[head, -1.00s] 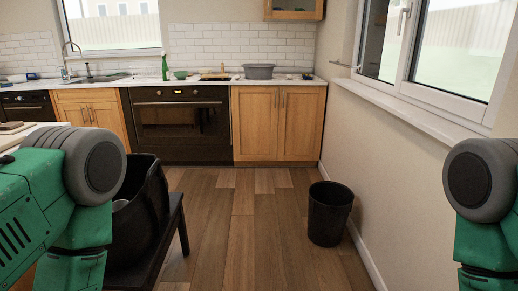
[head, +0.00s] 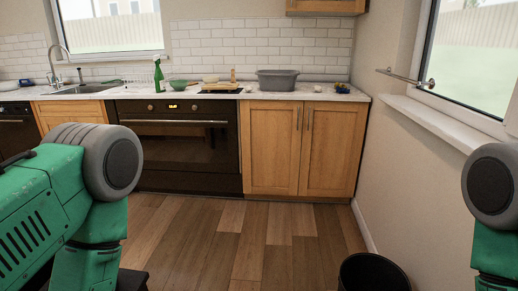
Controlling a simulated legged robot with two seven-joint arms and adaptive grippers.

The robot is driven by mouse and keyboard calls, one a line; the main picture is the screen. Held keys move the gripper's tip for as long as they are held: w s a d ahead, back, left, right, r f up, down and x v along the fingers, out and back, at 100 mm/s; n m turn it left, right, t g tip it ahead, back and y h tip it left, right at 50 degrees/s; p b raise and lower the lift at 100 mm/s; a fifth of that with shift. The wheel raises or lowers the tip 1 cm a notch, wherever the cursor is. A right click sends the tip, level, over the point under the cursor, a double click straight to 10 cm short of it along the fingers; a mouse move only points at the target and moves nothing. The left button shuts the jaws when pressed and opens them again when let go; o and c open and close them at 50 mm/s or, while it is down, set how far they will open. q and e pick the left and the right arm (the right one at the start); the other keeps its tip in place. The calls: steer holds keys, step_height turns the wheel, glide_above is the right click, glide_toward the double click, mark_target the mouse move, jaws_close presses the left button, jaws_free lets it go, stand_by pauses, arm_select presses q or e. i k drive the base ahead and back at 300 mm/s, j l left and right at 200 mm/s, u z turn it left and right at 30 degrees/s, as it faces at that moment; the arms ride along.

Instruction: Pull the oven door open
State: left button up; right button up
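The black oven (head: 184,148) is built into the counter ahead of me, left of the wooden cabinet. Its dark glass door is shut, upright and flush with the front. A horizontal metal handle (head: 174,122) runs along the top of the door, below the knobs. My green arms with grey joints show at the left and right edges. Both grippers are out of view, and neither arm touches the oven. The left arm hides the oven's lower left corner.
Wooden cabinet doors (head: 303,150) stand right of the oven. A grey basin (head: 285,80), a green spray bottle (head: 158,75) and a green bowl (head: 178,84) are on the counter. A black bin (head: 373,272) is at the bottom right. The wood floor before the oven is clear.

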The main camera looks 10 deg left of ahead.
mark_target(199, 142)
steer(key=i+j+u, duration=0.15)
steer(key=i+u, duration=0.15)
steer(key=i, duration=0.7)
steer(key=i+l+u, duration=0.15)
steer(key=i+u, duration=0.2)
steer(key=i, duration=0.65)
